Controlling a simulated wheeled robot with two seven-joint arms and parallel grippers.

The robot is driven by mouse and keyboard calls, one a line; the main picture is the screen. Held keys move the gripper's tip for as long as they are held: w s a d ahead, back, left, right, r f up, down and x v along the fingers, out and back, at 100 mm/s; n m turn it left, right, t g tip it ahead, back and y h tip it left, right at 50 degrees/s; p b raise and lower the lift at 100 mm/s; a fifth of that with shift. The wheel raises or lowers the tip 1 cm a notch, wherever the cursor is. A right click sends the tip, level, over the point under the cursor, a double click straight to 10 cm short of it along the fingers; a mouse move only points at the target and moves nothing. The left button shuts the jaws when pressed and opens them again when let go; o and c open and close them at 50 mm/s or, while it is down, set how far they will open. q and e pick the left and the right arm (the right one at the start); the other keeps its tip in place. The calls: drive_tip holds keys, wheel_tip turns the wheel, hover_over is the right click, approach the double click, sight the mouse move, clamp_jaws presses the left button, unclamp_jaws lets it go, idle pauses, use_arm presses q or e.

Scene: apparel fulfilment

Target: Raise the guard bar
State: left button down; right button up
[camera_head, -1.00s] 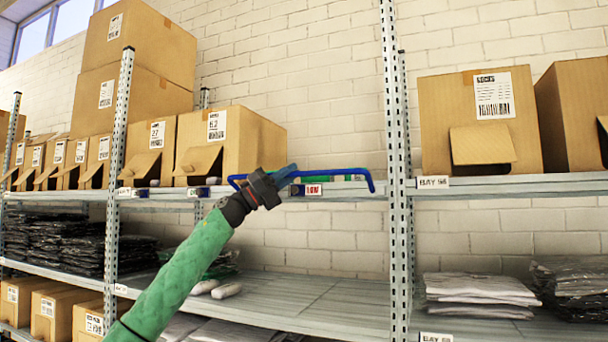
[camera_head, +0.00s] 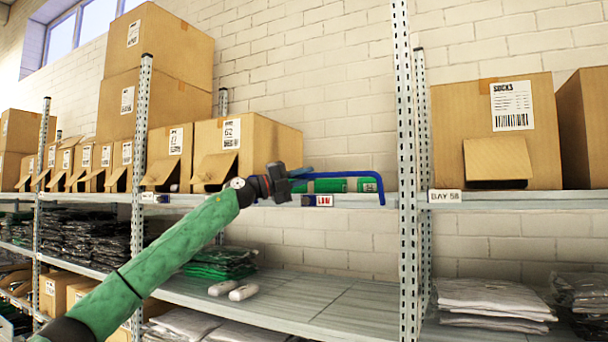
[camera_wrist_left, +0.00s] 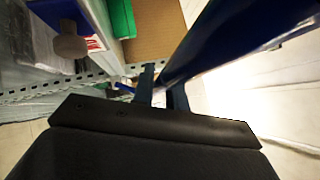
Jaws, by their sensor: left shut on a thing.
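The blue guard bar (camera_head: 350,173) runs along the front of the upper shelf, just above its edge. Its right end bends down in front of the shelf edge. My left gripper (camera_head: 298,180) is shut on the bar left of its middle, and gripper and arm hide the bar's left part. In the left wrist view the bar (camera_wrist_left: 215,40) slants up to the right past the fingers (camera_wrist_left: 160,88). Green packs (camera_head: 328,186) lie on the shelf behind the bar. My right gripper is not in view.
A cardboard box labelled 62 (camera_head: 265,145) stands left of the bar on the same shelf. A perforated upright (camera_head: 407,150) rises close to the bar's right end. Below, the lower shelf (camera_head: 320,297) has a clear stretch.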

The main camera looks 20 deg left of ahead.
use_arm(q)
drive_tip(key=w+n+g+y, duration=0.1)
drive_tip(key=w+r+n+y, duration=0.1)
drive_tip(key=w+n, duration=0.1)
drive_tip(key=w+n+g+y, duration=0.1)
drive_tip(key=w+n, duration=0.1)
drive_tip(key=shift+d+r+g+y, duration=0.1)
drive_tip(key=shift+r+g+y, duration=0.2)
drive_tip(key=shift+y, duration=0.1)
idle(0.5)
drive_tip(key=c, duration=1.4)
unclamp_jaws()
